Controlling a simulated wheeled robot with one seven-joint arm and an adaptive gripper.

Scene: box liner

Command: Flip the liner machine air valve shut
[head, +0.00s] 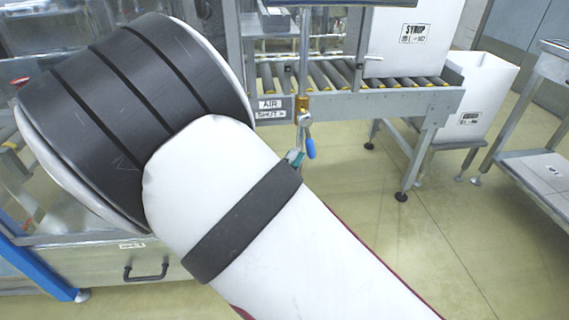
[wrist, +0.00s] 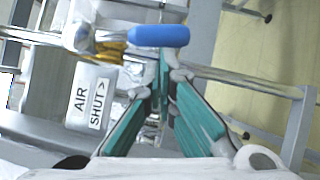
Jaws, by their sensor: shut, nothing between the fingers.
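The air valve is a small brass fitting (head: 303,105) on a vertical pipe beside the conveyor frame. Its lever has a blue grip (head: 310,148) that hangs down, tilted slightly right. In the wrist view the brass body (wrist: 112,48) and the blue grip (wrist: 158,36) lie just past my fingertips. A label reading "AIR SHUT >" (head: 271,109) is left of the valve. My gripper (wrist: 163,76) has teal finger pads, and its tips are together with nothing between them. They are close to the lever; I cannot tell whether they touch it. In the head view my arm hides most of the gripper.
A roller conveyor (head: 430,99) runs behind the valve, with a white box marked "SYRUP" (head: 405,55) on it. A white bin (head: 485,95) stands to its right. A metal table (head: 545,165) is at the far right. The floor (head: 440,230) between is clear.

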